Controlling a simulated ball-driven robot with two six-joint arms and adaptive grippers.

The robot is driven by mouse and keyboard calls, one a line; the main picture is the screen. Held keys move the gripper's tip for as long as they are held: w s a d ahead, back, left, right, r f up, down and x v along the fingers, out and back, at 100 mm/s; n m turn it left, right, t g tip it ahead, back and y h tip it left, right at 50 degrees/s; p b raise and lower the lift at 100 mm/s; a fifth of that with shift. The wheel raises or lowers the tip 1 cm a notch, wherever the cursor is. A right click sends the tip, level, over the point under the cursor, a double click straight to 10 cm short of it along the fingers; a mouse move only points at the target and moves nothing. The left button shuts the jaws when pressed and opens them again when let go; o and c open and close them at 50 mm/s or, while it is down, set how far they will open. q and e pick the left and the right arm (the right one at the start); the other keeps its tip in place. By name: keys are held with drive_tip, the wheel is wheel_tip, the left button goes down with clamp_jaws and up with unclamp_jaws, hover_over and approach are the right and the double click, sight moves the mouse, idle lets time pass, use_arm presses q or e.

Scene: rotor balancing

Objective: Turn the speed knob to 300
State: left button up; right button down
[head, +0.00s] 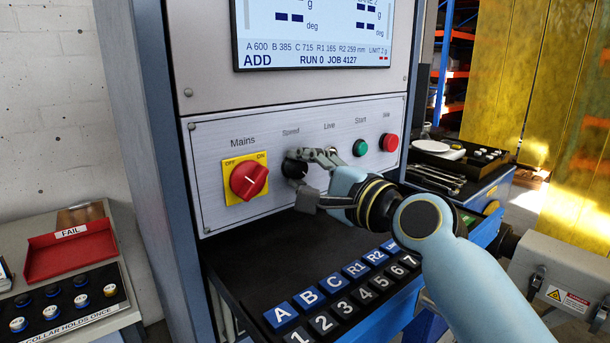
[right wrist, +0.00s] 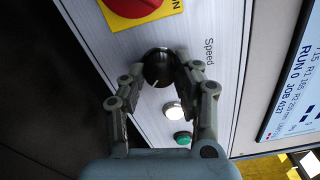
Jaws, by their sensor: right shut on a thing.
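The black speed knob (head: 294,167) sits on the grey control panel under the "Speed" label, right of the red mains switch. In the right wrist view the knob (right wrist: 158,68) is between the fingertips. My right gripper (head: 300,178) is shut on the knob, its fingers covering part of it in the head view; it also shows in the right wrist view (right wrist: 158,80). The knob's pointer and scale cannot be read. The display (head: 315,30) above reads "RUN 0 JOB 4127". My left gripper is not in view.
The red mains switch (head: 249,180) on its yellow plate is close left of the knob. The green start button (head: 360,147) and a red button (head: 390,142) are to the right. A red FAIL tray (head: 70,251) stands at left.

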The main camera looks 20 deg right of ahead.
drive_tip(key=n+b, duration=0.2)
drive_tip(key=n, duration=0.3)
drive_tip(key=shift+f+n, duration=0.15)
drive_tip(key=shift+n, duration=0.15)
drive_tip(key=n+b, duration=0.2)
drive_tip(key=n, duration=0.3)
drive_tip(key=shift+n, duration=0.4)
drive_tip(key=c, duration=1)
unclamp_jaws()
drive_tip(key=shift+o, duration=0.2)
drive_tip(key=shift+s, duration=0.2)
drive_tip(key=v, duration=1.1)
drive_tip(key=shift+s+d, duration=0.15)
drive_tip(key=shift+s, duration=0.15)
